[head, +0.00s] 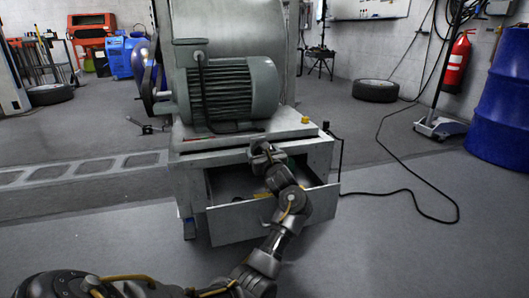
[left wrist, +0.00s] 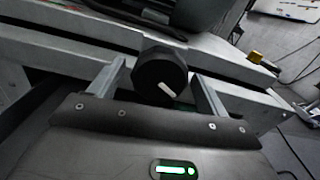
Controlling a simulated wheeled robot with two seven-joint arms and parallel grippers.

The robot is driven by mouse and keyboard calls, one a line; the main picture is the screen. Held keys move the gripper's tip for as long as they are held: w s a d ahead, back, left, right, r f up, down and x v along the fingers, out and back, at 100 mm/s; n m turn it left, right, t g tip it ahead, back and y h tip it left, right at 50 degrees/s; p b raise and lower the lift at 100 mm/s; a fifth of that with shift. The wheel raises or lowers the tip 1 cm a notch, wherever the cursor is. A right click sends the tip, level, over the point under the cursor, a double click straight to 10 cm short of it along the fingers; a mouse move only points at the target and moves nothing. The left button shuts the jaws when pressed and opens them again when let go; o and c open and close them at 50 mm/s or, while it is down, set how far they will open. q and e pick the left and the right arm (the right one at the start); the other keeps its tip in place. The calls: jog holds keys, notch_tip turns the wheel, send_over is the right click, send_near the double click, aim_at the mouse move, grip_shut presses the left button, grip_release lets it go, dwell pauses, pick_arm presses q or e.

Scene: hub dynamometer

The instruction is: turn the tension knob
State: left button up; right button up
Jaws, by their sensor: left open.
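The tension knob (left wrist: 160,75) is a black round knob with a white mark on its face, on the front of the grey machine base. In the left wrist view it sits between the two fingers of my left gripper (left wrist: 157,86). The fingers are open, one on each side, with a visible gap to the knob. The white mark points down and to the right. In the head view my left gripper (head: 262,150) is at the upper front edge of the base and hides the knob. My right gripper is in neither view.
A drawer (head: 240,222) stands open below the knob, under my forearm. A large grey motor (head: 232,90) sits on the base (head: 195,146). A yellow button (head: 303,120) is at the right. A black cable (head: 400,190) lies on the floor; a blue barrel (head: 503,110) stands right.

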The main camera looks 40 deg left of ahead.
pick_arm(q)
jog(key=shift+w+a, duration=0.1)
jog(key=shift+a, duration=0.15)
jog(key=c, duration=1)
jog(key=shift+m+p, duration=0.3)
jog(key=shift+p, duration=0.05)
